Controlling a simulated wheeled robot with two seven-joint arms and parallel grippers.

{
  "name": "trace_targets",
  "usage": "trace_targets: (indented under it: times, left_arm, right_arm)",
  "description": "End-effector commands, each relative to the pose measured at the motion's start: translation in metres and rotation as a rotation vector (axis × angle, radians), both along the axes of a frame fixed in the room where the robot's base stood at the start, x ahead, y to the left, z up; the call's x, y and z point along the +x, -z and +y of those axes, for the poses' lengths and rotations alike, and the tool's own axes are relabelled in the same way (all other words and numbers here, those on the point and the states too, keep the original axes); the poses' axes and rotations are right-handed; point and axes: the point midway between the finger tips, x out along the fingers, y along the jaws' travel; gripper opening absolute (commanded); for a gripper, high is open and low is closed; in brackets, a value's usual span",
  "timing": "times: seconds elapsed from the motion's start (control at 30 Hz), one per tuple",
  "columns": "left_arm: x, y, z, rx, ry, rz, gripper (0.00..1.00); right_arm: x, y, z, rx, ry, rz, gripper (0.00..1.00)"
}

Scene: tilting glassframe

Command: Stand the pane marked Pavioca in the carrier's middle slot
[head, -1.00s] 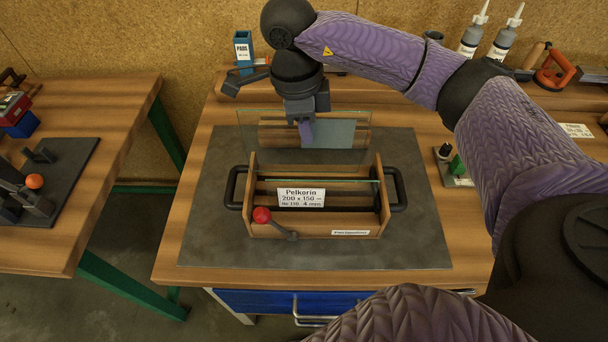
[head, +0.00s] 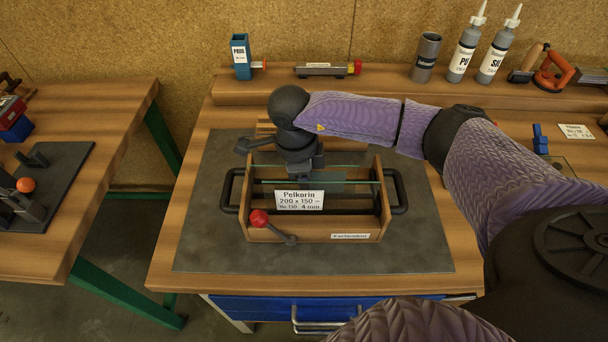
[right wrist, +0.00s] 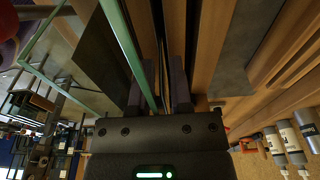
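The wooden carrier (head: 262,232) stands on a grey mat, with black side handles and a red-knobbed lever (head: 259,218) at its front. A pane labelled Pelkorin (head: 300,200) stands near its front. A second clear pane (head: 345,167) is behind it in the carrier, its top edge showing; I cannot read a Pavioca label or tell its slot. My right gripper (head: 303,174) is low over this rear pane. In the right wrist view the right gripper (right wrist: 158,88) has its fingers apart, with a green glass edge (right wrist: 128,45) slanting between them. My left gripper is out of view.
A blue holder (head: 240,58), a small bar tool (head: 328,70), a grey cylinder (head: 426,58) and two bottles (head: 465,50) stand on the rear shelf. A second bench (head: 95,110) stands at left.

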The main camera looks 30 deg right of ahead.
Motion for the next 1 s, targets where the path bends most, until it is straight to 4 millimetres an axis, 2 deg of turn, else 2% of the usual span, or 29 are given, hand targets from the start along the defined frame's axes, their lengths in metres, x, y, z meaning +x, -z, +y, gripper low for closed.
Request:
trace_targets:
  times: [0.07,0.37,0.47,0.7,0.8,1.0]
  left_arm:
    - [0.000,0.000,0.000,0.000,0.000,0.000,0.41]
    - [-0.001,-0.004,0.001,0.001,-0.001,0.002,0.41]
    - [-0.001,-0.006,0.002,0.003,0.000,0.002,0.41]
    - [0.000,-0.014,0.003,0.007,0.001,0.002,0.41]
    - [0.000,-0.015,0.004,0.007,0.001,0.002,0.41]
    - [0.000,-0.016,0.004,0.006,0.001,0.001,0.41]
  right_arm:
    - [0.000,0.000,0.000,0.000,0.000,0.000,0.41]
    - [0.000,-0.006,0.000,0.000,0.000,-0.001,0.41]
    - [0.002,-0.024,0.002,0.001,0.000,-0.004,0.41]
    - [0.007,-0.091,0.009,0.001,-0.001,-0.005,0.41]
    - [0.008,-0.110,0.011,0.001,0.000,-0.004,0.41]
    - [0.008,-0.123,0.013,0.000,-0.001,0.000,0.41]
